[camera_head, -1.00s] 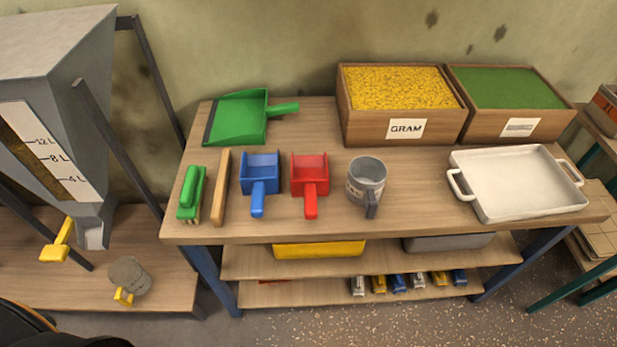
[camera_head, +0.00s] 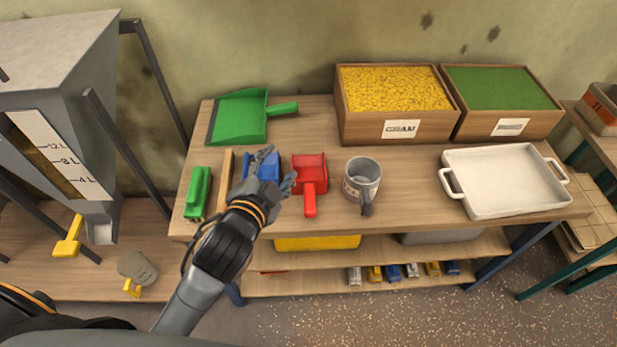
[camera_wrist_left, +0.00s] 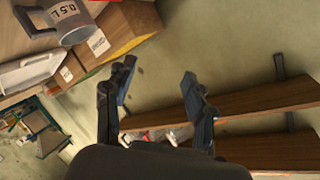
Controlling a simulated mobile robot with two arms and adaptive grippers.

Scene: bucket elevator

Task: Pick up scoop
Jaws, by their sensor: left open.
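A blue scoop (camera_head: 263,161) lies on the wooden table in the head view, mostly hidden behind my left gripper. A red scoop (camera_head: 309,175) lies just to its right with its handle toward the front edge. My left gripper (camera_head: 276,172) is open, and in the head view its fingers overlap the blue scoop's handle area. In the left wrist view, the two fingers (camera_wrist_left: 158,85) are spread with nothing between them. That view shows no scoop between the fingers. I cannot tell the gripper's height above the table. My right gripper is not in view.
A grey mug (camera_head: 361,180) stands right of the red scoop. A green brush (camera_head: 197,194) and green dustpan (camera_head: 238,118) lie left. Boxes of yellow grain (camera_head: 396,88) and green grain (camera_head: 497,88) stand behind, and a white tray (camera_head: 503,181) lies right. A grey hopper (camera_head: 50,110) stands left.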

